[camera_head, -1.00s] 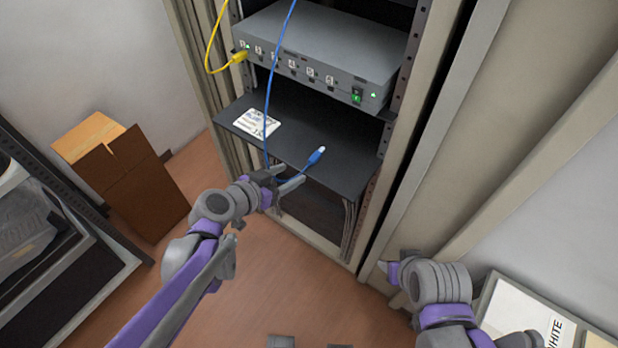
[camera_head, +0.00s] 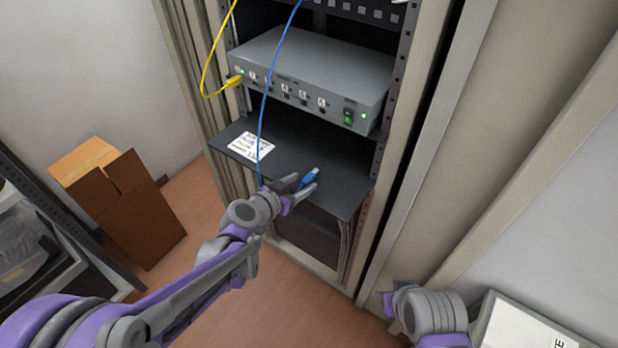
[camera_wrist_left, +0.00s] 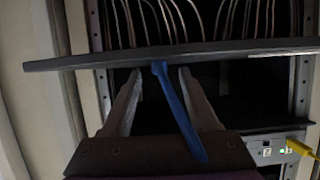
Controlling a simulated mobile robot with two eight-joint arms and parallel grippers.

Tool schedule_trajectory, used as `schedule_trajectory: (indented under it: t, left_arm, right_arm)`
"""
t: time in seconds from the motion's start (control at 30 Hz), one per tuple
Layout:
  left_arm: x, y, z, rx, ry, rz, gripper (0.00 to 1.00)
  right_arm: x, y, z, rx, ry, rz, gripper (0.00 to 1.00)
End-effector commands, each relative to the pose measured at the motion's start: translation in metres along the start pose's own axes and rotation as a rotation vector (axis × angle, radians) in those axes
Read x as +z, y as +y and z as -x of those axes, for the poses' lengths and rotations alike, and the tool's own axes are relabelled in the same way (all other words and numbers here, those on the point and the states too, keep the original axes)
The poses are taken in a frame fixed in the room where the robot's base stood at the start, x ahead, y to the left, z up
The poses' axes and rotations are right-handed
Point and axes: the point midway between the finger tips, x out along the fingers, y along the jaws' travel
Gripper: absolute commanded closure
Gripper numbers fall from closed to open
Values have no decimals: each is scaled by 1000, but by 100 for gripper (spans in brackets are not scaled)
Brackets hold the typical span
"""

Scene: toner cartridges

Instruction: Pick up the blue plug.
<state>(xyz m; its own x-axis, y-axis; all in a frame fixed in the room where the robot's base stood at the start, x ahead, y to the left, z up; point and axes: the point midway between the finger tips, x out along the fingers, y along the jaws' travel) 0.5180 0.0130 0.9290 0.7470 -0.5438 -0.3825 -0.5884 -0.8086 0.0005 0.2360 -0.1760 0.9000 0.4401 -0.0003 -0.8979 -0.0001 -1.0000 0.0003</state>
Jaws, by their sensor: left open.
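The blue plug (camera_head: 309,177) is at the front part of the black shelf (camera_head: 335,180), on the end of a blue cable (camera_head: 264,105) that hangs from above. My left gripper (camera_head: 298,188) is open at the shelf's front edge, its fingers close around the plug. In the left wrist view the blue plug and cable (camera_wrist_left: 177,102) run between the two spread fingers of my left gripper (camera_wrist_left: 160,80); contact cannot be told. My right gripper (camera_head: 388,302) is low at the right, away from the shelf, and its fingers are mostly hidden.
A grey rack unit (camera_head: 310,80) with numbered ports stands above the shelf, with a yellow plug (camera_head: 234,81) in it. A white label (camera_head: 250,146) lies on the shelf's left. Rack posts flank the shelf. A cardboard box (camera_head: 125,205) stands on the floor at left.

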Motion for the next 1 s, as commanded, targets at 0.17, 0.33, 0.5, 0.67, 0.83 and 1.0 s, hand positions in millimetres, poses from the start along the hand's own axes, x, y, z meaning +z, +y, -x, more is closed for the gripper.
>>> schedule_trajectory:
  t: [0.17,0.33,0.5,0.67,0.83,1.0]
  left_arm:
    - [0,0,-15,-1,0,0,40]
    - [0,0,-15,-1,0,0,40]
    - [0,0,-15,-1,0,0,63]
    - [0,0,-15,-1,0,0,92]
    - [0,0,-15,-1,0,0,100]
    - [0,0,-15,-1,0,0,100]
  right_arm:
    - [0,0,0,0,0,0,50]
    - [0,0,0,0,0,0,50]
    - [0,0,0,0,0,0,50]
    - [0,0,0,0,0,0,50]
    - [0,0,0,0,0,0,50]
    - [0,0,0,0,0,0,50]
